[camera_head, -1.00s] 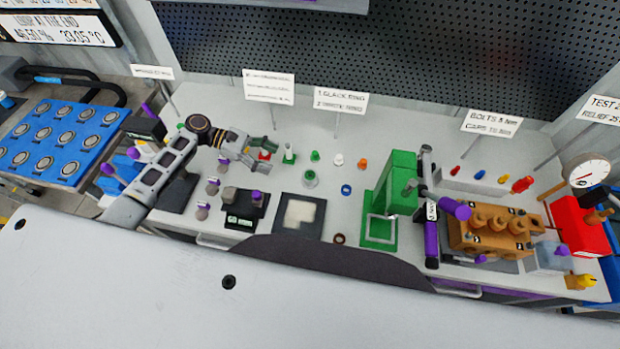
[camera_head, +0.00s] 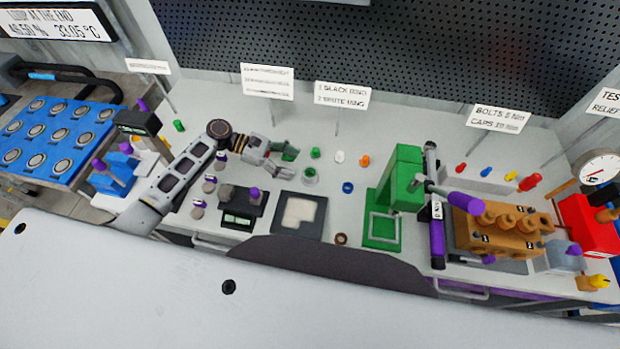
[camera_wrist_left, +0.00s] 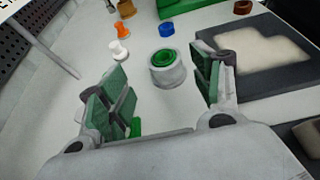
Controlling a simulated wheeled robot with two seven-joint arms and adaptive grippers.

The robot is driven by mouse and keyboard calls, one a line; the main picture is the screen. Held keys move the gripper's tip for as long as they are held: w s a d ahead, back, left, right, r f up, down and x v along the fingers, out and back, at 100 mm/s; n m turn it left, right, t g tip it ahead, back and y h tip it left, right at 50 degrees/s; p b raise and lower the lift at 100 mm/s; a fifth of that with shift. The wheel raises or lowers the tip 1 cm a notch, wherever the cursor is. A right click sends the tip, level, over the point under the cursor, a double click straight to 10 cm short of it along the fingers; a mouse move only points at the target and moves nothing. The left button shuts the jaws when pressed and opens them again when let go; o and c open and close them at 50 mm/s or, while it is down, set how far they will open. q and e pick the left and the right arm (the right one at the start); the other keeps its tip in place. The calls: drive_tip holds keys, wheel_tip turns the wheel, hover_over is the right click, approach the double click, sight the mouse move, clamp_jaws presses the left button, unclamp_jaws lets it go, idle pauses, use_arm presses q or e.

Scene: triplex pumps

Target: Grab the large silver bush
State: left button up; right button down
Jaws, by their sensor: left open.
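The large silver bush (camera_head: 310,176) stands upright on the white bench, with a green ring-shaped part in its top. In the left wrist view the silver bush (camera_wrist_left: 168,74) is ahead of and between the fingertips, closer to the right one, with clear gaps on both sides. My left gripper (camera_head: 287,163) is just left of the bush in the head view. In the left wrist view its green-padded fingers (camera_wrist_left: 160,90) are spread wide with nothing between the pads. My right gripper is not in view.
A black tray with a pale insert (camera_head: 318,228) lies nearer, right of the scale (camera_head: 237,219). Small white (camera_head: 339,157) and orange (camera_head: 364,161) parts and a blue ring (camera_head: 347,187) are close by. A green press (camera_head: 407,165) stands to the right.

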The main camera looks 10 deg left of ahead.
sight(305, 171)
use_arm(q)
drive_tip(key=shift+d+f, duration=0.2)
drive_tip(key=shift+d, duration=0.25)
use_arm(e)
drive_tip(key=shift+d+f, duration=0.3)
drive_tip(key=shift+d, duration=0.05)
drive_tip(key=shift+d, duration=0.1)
use_arm(q)
drive_tip(key=shift+d, duration=0.1)
drive_tip(key=shift+s+d+f+b, duration=0.1)
drive_tip(key=shift+d+f+b, duration=0.45)
drive_tip(key=shift+b, duration=0.35)
drive_tip(key=shift+b+x, duration=0.7)
drive_tip(key=shift+x, duration=0.1)
drive_tip(key=shift+b+x, duration=0.7)
drive_tip(key=shift+x, duration=0.35)
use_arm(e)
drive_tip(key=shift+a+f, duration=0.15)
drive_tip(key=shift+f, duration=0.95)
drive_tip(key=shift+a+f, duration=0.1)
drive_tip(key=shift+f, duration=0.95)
use_arm(q)
drive_tip(key=shift+s, duration=0.1)
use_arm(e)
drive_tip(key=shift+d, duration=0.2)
